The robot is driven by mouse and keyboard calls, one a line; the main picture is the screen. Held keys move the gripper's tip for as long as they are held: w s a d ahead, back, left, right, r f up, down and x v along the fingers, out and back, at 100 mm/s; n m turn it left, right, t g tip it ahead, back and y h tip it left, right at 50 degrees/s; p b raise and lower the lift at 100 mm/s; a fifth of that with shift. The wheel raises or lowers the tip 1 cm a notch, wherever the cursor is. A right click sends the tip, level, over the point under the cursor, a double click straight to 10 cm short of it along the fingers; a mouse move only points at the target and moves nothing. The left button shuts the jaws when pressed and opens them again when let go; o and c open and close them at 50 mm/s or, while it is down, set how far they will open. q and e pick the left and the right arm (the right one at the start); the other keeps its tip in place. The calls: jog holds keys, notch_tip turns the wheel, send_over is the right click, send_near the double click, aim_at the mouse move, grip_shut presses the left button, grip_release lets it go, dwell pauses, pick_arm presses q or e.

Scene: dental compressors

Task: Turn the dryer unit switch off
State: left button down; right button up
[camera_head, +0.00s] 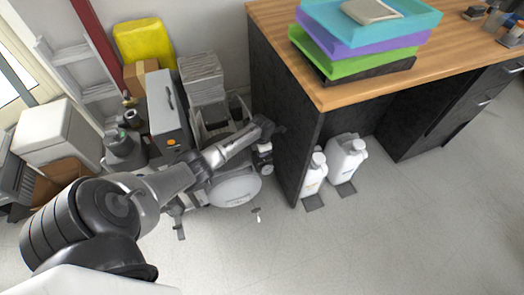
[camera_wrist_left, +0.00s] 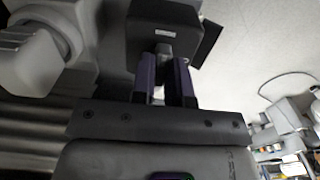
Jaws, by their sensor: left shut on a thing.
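My left gripper (camera_head: 267,128) reaches in from the lower left, over the compressor, close to the dark side of the desk. In the left wrist view its two fingers (camera_wrist_left: 165,82) are close together against a dark box (camera_wrist_left: 165,15) with a small white label. They are shut on a small grey part at the box's face, mostly hidden between them. I cannot read whether this part is the dryer unit switch or how it is set. The compressor (camera_head: 235,190) has a pale round tank low on the floor. My right gripper is not in view.
A grey upright case (camera_head: 167,108) with an orange knob stands left of my forearm. The wooden desk (camera_head: 275,40) rises close to the gripper's right. White jugs (camera_head: 345,158) stand beneath it. A yellow container (camera_head: 145,42) is at the back. The front floor is clear.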

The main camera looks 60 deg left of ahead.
pick_arm(q)
jog(key=shift+r+p, duration=0.15)
jog(key=shift+p, duration=0.45)
jog(key=m+p, duration=0.3)
jog(key=p, duration=0.2)
jog(key=shift+d+r, duration=0.1)
jog(key=shift+r, duration=0.05)
jog(key=shift+m, duration=0.5)
jog(key=m, duration=0.2)
jog(key=shift+f+m+p, duration=0.25)
jog(key=shift+m+p, duration=0.1)
jog(key=shift+m, duration=0.05)
jog(key=m, duration=0.8)
jog(key=shift+m, duration=0.3)
jog(key=shift+f+m, duration=0.1)
jog(key=shift+m, duration=1.1)
